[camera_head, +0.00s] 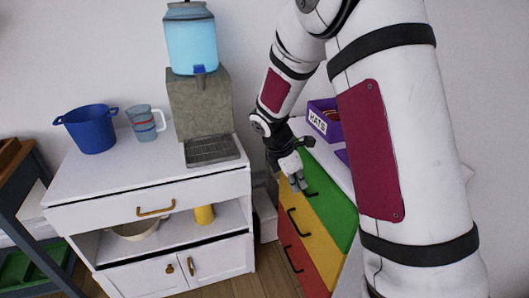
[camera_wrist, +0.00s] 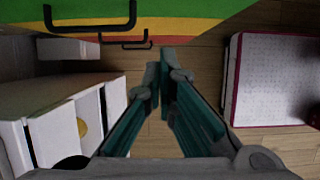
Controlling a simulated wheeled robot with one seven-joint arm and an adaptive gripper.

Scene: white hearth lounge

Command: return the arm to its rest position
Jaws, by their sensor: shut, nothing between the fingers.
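My gripper (camera_head: 297,178) is shut and empty in the head view. It points down in front of the colored drawer unit (camera_head: 334,196), close to its green top drawer. In the wrist view, the closed fingers of my gripper (camera_wrist: 167,68) point toward the wooden floor with nothing between them. My white arm with dark red panels reaches down from the top and hides part of the drawer unit and the wall behind.
Left of my gripper stands a white cabinet (camera_head: 150,185) with a blue pot (camera_head: 89,130), a pitcher (camera_head: 145,124) and a water dispenser (camera_head: 191,42) on top. A purple bin (camera_head: 322,119) labelled HATS sits on the drawer unit. Floor shows between the furniture.

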